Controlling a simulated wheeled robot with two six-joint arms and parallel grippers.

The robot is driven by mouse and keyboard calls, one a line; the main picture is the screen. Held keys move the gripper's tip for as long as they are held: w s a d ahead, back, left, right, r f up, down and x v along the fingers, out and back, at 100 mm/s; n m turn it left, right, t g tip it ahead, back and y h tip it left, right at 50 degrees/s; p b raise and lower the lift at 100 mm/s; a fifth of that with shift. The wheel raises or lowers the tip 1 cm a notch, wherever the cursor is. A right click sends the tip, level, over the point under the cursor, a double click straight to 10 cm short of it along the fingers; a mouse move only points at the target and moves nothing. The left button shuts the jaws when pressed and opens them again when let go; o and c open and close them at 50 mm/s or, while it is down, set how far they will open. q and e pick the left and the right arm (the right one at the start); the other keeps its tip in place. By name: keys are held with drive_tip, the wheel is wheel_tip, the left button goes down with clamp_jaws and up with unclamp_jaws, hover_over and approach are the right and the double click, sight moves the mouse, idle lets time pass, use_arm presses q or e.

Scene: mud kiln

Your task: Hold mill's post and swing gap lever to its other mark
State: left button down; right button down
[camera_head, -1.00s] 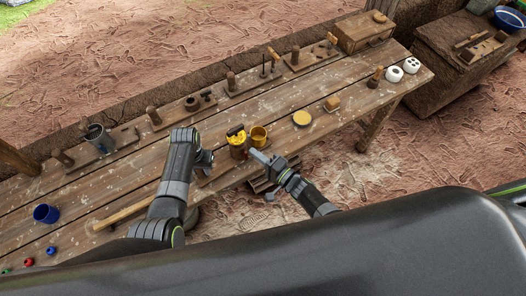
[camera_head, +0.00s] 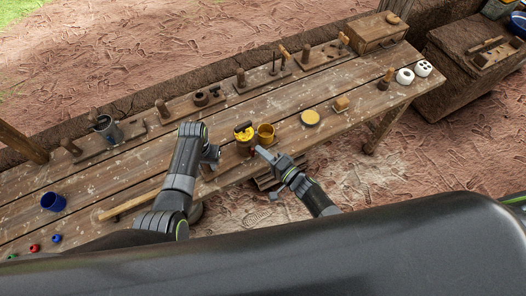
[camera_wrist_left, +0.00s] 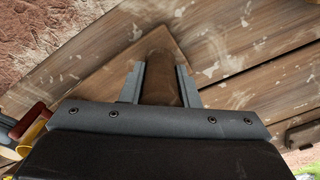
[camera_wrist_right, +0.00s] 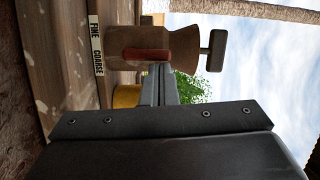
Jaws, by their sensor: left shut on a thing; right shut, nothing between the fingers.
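The mill (camera_head: 243,147) stands at the bench's near edge, its top yellow and black in the head view. In the right wrist view its brown body (camera_wrist_right: 130,42) carries a red lever (camera_wrist_right: 148,55), a dark crank (camera_wrist_right: 216,50) and a white strip marked FINE and COARSE (camera_wrist_right: 97,45). My left gripper (camera_head: 212,156) is shut on a brown round post (camera_wrist_left: 160,78) on a wooden base. My right gripper (camera_head: 262,152) is shut and empty, its fingertips (camera_wrist_right: 158,70) at the red lever. I cannot tell whether they touch it, nor which mark it points to.
A yellow disc (camera_head: 310,118) and a small wooden block (camera_head: 341,104) lie further right. A blue cup (camera_head: 53,202) stands at left. Several wooden fixtures line the back edge. The bench (camera_head: 300,90) is clear in the middle.

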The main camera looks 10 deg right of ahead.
drive_tip(key=shift+a+r+n, duration=0.1)
drive_tip(key=shift+a+n, duration=0.05)
drive_tip(key=shift+n, duration=0.25)
drive_tip(key=n, duration=0.1)
drive_tip(key=a+n, duration=0.1)
drive_tip(key=n+h, duration=0.1)
drive_tip(key=n, duration=0.1)
drive_tip(key=shift+s+a+r+g, duration=0.2)
drive_tip(key=shift+s+r+g, duration=0.1)
drive_tip(key=shift+s, duration=0.05)
drive_tip(key=n, duration=0.1)
drive_tip(key=a+n+h, duration=0.1)
drive_tip(key=shift+s+a+n, duration=0.1)
drive_tip(key=shift+s+n, duration=0.15)
drive_tip(key=shift+n, duration=0.15)
drive_tip(key=shift+s+a+f, duration=0.15)
drive_tip(key=shift+a, duration=0.15)
drive_tip(key=shift+d+r, duration=0.25)
drive_tip(key=shift+r, duration=0.25)
drive_tip(key=shift+w+d+r, duration=0.15)
drive_tip(key=shift+d+r, duration=0.25)
drive_tip(key=shift+r, duration=0.25)
drive_tip(key=shift+w+d+r, duration=0.15)
drive_tip(key=shift+d+r, duration=0.25)
drive_tip(key=shift+r, duration=0.2)
drive_tip(key=v, duration=0.9)
drive_tip(key=shift+s+r, duration=0.25)
drive_tip(key=shift+s, duration=0.15)
